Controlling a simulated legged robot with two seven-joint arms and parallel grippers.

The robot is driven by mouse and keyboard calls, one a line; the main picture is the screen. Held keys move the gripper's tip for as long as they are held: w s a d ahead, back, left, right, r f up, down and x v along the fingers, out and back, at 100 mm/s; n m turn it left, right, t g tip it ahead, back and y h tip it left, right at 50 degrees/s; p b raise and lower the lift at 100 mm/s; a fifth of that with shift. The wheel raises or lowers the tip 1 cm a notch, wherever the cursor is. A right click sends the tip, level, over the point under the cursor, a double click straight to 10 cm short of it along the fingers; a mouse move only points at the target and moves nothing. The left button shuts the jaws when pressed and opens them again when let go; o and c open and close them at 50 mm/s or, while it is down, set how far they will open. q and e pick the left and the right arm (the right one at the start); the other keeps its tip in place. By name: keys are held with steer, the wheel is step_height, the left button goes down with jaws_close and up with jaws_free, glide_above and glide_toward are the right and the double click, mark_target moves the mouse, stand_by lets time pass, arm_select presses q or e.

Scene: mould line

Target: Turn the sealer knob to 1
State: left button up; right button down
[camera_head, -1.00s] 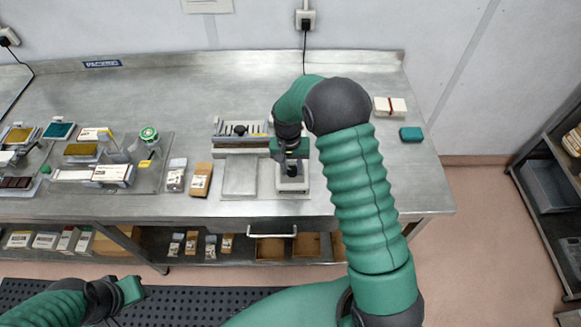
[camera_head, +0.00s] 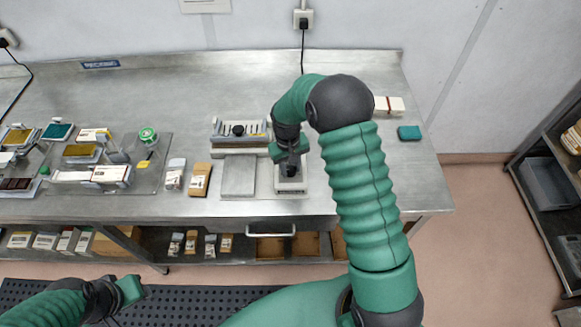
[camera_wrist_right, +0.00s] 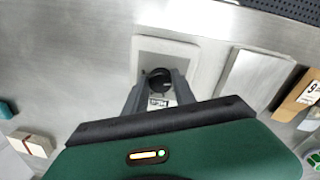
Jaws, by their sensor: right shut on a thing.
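The sealer knob (camera_wrist_right: 158,80) is a round black knob on a pale square box in the right wrist view. In the head view my right gripper and wrist cover the knob, and the box (camera_head: 291,187) shows below them. My right gripper (camera_wrist_right: 160,92) points down over the box, its two grey fingers on either side of the knob and shut on it. A small label with dark marks lies beside the knob, too small to read surely. My left gripper (camera_head: 128,290) is at the lower left, away from the bench; its fingers are not clear.
A flat grey plate (camera_head: 239,176) lies just left of the box, with a slotted device (camera_head: 240,130) behind it. Small cartons (camera_head: 199,180) stand further left. A teal block (camera_head: 409,133) and a pale banded stack (camera_head: 389,105) lie to the right. The bench (camera_head: 215,85) is clear behind.

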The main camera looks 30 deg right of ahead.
mark_target(288, 168)
steer(key=shift+w+d+r, duration=0.1)
steer(key=shift+w+r, duration=0.1)
steer(key=shift+w, duration=0.1)
steer(key=c, duration=1.5)
jaws_free()
steer(key=o, duration=0.5)
steer(key=shift+w+f, duration=0.1)
steer(key=shift+f, duration=0.1)
steer(key=shift+c, duration=0.2)
arm_select(q)
steer(key=shift+w+d, duration=0.1)
steer(key=shift+w, duration=0.2)
arm_select(e)
steer(key=shift+f, duration=0.1)
steer(key=shift+r, duration=0.25)
arm_select(q)
step_height(288, 168, down, 2)
steer(key=shift+s+f+b, duration=0.1)
steer(key=shift+s+b, duration=0.05)
steer(key=shift+b, duration=0.95)
arm_select(e)
step_height(288, 168, up, 16)
steer(key=shift+a+r, duration=0.15)
steer(key=shift+a, duration=0.25)
